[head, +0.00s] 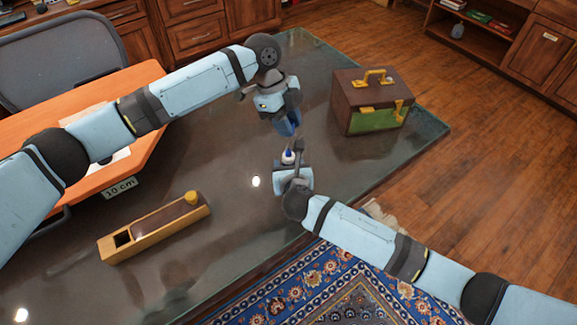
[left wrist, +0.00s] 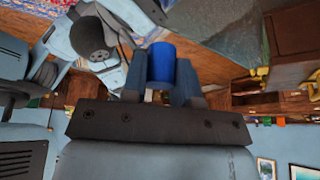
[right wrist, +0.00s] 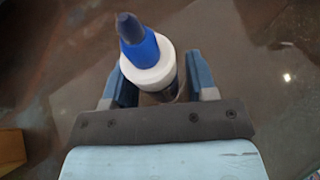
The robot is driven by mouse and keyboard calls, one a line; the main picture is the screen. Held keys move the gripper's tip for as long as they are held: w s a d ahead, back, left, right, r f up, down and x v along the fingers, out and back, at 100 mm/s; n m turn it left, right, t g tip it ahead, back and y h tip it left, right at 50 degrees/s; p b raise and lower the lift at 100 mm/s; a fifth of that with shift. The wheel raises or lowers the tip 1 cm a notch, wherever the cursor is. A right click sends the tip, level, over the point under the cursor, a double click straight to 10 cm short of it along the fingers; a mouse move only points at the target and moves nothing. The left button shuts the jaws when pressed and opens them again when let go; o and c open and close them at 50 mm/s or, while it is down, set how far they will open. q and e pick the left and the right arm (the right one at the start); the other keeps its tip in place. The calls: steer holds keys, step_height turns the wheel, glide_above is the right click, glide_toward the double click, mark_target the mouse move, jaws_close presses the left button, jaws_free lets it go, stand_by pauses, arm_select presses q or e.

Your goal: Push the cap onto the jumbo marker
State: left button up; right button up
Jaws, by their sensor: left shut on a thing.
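My left gripper (head: 289,133) is shut on the blue cap. The cap (left wrist: 161,63) shows between its two fingers in the left wrist view. In the right wrist view the marker (right wrist: 153,78) has a white body, a blue collar and a dark tip that points away from the gripper. In the head view the marker (head: 288,157) stands roughly upright, just below the left gripper. The cap and the marker look apart, though the exact gap is hard to tell.
A glass-topped table (head: 215,250) lies under both grippers. A brown and green box with yellow handle (head: 355,105) stands at right. A long wooden box (head: 155,228) with a yellow knob lies at left. An orange desk (head: 130,90) adjoins. The table between them is mostly clear.

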jaws_close()
arm_select(q)
steer(key=shift+f, duration=2.55)
steer(key=shift+f, duration=0.1)
steer(key=shift+f, duration=0.75)
steer(key=shift+f, duration=0.6)
steer(key=o, duration=1)
steer(key=v, duration=1.2)
